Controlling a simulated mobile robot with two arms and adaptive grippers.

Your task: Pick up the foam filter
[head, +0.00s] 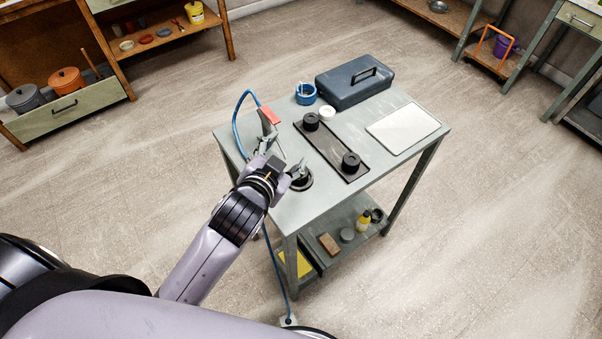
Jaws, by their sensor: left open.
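Several dark round pieces are on the grey table (283,213), and I cannot tell for certain which is the foam filter. One dark round piece (304,184) lies at the near left edge, partly hidden by my left gripper. Two black cylinders stand on a long black tray, one at its far end (311,121) and one at its near end (351,162). My left gripper (292,160) is open over the table's left side, close above the nearest round piece. Whether it touches that piece is unclear. My right gripper is not in view.
A blue-grey case (354,82) stands at the back, beside a blue ring-shaped item (305,94) and a small white round item (327,112). A pale flat panel (403,128) lies at right. A blue hose (236,118) loops at the left edge, near a red-topped item (268,116).

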